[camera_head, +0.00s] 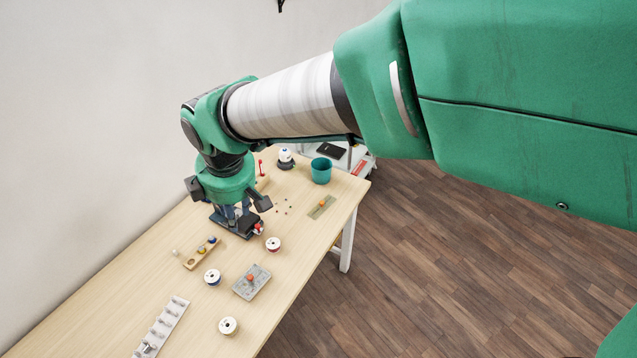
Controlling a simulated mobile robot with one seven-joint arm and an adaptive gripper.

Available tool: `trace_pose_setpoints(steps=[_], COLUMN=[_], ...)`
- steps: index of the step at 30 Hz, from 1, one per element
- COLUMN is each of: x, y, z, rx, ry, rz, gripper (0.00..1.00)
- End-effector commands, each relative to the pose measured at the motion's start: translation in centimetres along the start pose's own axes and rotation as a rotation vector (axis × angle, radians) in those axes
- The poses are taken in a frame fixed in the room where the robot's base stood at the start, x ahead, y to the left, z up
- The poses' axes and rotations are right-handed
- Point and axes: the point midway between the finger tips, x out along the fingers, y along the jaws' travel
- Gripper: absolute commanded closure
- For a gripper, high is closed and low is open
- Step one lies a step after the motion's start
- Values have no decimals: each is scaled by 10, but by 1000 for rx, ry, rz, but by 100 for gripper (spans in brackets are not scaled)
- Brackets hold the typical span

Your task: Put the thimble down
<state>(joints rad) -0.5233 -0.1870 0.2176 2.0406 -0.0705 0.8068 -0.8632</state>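My gripper (238,222) points down over the wooden table (118,290), low over the back middle part. Its fingers overlap a dark flat object, and I cannot tell where one ends and the other begins. Whether the fingers are open or shut, and whether a thimble is between them, is too small to tell. A pale strip with a row of pegs (165,322) lies at the front left of the table. A small silvery piece (147,347), possibly a thimble, is at its near end.
White-ended spools (228,326) stand apart around a grey block with an orange knob (251,282). A wooden holder (201,253) lies left of them. A teal cup (321,171) stands at the far right, near a ruler-like strip (322,207). Bare tabletop lies at the left front.

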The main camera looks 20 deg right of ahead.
Motion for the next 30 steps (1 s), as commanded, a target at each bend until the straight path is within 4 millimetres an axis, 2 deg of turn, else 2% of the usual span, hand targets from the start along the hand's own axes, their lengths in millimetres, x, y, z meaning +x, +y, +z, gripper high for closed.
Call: trace_pose_setpoints(steps=[1, 3, 8, 14, 18, 24, 30], x=[-14, -30, -63, -96, -114, -130, -135], y=[2, 1, -9, -33, -57, -92, -112], z=[21, 46, 102, 166, 205, 247, 266], rx=[76, 185, 435, 742, 955, 1221, 1370], ry=[4, 9, 23, 48, 71, 106, 129], rz=[16, 32, 71, 122, 160, 207, 234], gripper=[70, 70, 70, 70, 70, 70, 70])
